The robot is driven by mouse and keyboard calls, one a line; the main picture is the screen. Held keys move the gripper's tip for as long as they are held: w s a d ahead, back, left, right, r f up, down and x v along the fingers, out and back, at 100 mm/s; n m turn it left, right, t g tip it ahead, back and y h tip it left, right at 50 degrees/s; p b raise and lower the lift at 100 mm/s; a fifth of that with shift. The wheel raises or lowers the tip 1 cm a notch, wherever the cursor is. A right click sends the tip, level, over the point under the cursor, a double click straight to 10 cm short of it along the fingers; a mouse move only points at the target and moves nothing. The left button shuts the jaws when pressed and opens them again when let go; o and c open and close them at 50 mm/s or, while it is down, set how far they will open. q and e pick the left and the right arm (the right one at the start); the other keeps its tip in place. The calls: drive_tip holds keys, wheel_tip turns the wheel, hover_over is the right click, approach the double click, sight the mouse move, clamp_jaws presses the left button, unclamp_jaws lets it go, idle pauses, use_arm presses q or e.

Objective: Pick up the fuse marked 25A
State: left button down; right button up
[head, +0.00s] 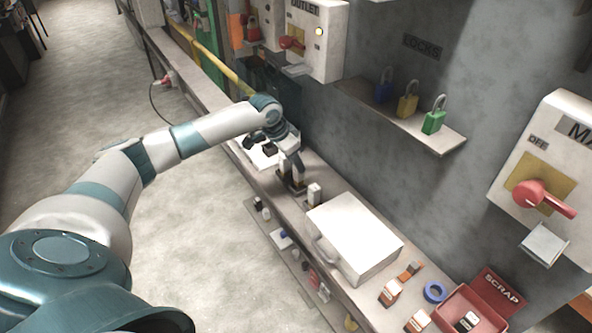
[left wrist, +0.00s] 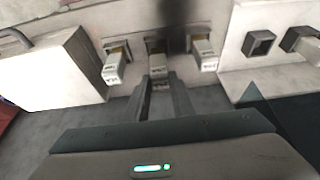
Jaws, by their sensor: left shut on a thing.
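In the left wrist view, three pale fuses stand in a row in dark holders: a left fuse (left wrist: 115,66), a middle fuse (left wrist: 157,68) and a right fuse (left wrist: 205,54). Their labels are too small and blurred to read, so I cannot tell which is marked 25A. My left gripper (left wrist: 161,93) is shut on the middle fuse, with its fingers at the near end. The fuse still appears to be at its holder. In the head view, my left gripper (head: 289,168) reaches down to the shelf beside the fuses, and the nearest fuse (head: 314,193) stands apart from it. My right gripper is not in view.
A white case (head: 355,238) with a handle lies on the bench near the fuses. A red SCRAP box (head: 470,312) and a blue tape roll (head: 434,292) are farther along. An empty square holder (left wrist: 260,44) is right of the fuses. The wall is close behind.

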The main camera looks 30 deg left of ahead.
use_arm(q)
wheel_tip(320, 180, up, 8)
drive_tip(key=shift+f+b, duration=0.25)
drive_tip(key=shift+b, duration=0.7)
